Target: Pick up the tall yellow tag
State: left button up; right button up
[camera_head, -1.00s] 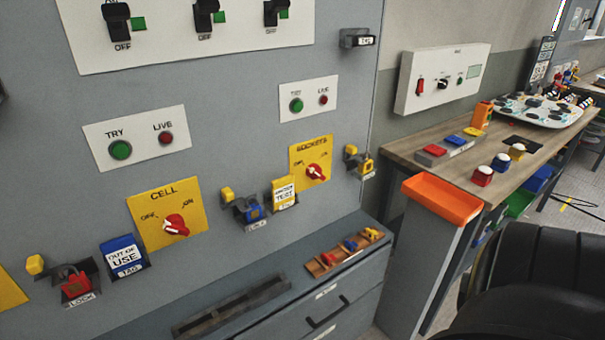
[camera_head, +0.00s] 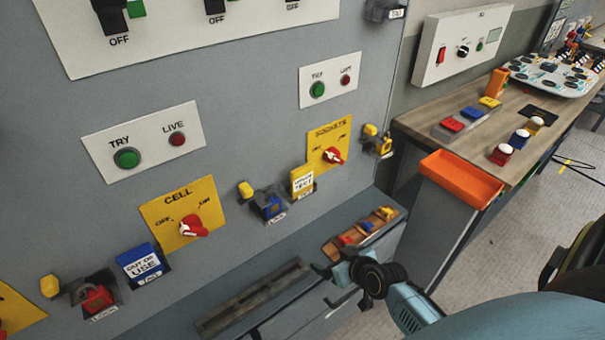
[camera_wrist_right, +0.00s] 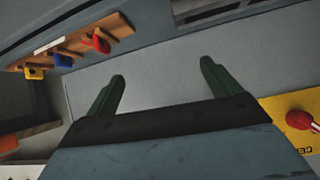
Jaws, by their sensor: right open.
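The yellow tag (camera_head: 302,182) with a white "TEST" label sits upright in a dark holder on the grey panel, between the blue padlock (camera_head: 268,207) and the yellow SOCKETS plate (camera_head: 330,143). My right gripper (camera_head: 327,286) is open and empty, below and to the right of the tag, in front of the ledge under the panel. In the right wrist view the two dark green fingers (camera_wrist_right: 163,72) stand apart with only grey surface between them. The yellow tag does not show in that view. My left gripper is not in view.
A wooden rack (camera_head: 342,252) with red, blue and yellow pieces lies on the ledge near my right gripper. A blue OUT OF USE tag (camera_head: 141,264) and red padlock (camera_head: 97,298) hang further left. An orange tray (camera_head: 461,180) tops a post at right, beside a wooden bench (camera_head: 425,128).

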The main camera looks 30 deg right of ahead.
aim_at(304, 172)
jog(key=w+d+r+n+t+p, duration=0.1)
jog(key=w+r+t, duration=0.1)
jog(key=r, duration=0.8)
jog(key=w+d+r+t+p, duration=0.1)
jog(key=w+r+t, duration=0.15)
jog(key=r, duration=0.85)
jog(key=shift+y, duration=0.3)
jog(key=x, duration=0.7)
jog(key=shift+a, duration=0.1)
jog(key=shift+x, duration=3.15)
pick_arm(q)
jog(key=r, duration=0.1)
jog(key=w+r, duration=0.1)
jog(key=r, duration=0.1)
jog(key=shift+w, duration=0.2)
pick_arm(e)
jog(key=c, duration=1)
